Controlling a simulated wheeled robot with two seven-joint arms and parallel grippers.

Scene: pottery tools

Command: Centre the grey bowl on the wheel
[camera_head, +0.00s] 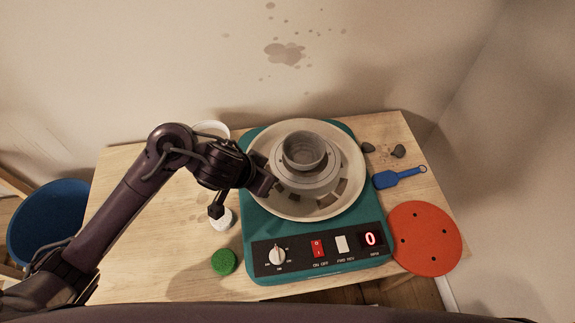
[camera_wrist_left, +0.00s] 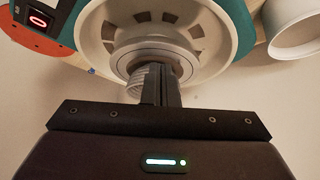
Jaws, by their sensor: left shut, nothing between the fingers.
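The grey bowl (camera_head: 304,147) stands upright on the grey wheel head (camera_head: 312,186) inside the cream splash pan (camera_head: 352,150). In the head view it sits toward the back of the wheel head; I cannot tell its exact offset. My left gripper (camera_head: 268,186) is shut and empty, over the pan's left side, left of and in front of the bowl. In the left wrist view the shut fingers (camera_wrist_left: 160,84) overlap the wheel head (camera_wrist_left: 155,54) and hide part of the ribbed grey bowl (camera_wrist_left: 135,87). I cannot tell whether they touch it. My right gripper is out of view.
The teal wheel housing (camera_head: 262,232) carries a control panel reading 0. A red disc (camera_head: 428,240), a blue tool (camera_head: 398,178) and dark lumps (camera_head: 398,151) lie right. A green sponge (camera_head: 224,262), a small white container (camera_head: 221,219) and a white vessel (camera_head: 212,128) stand left.

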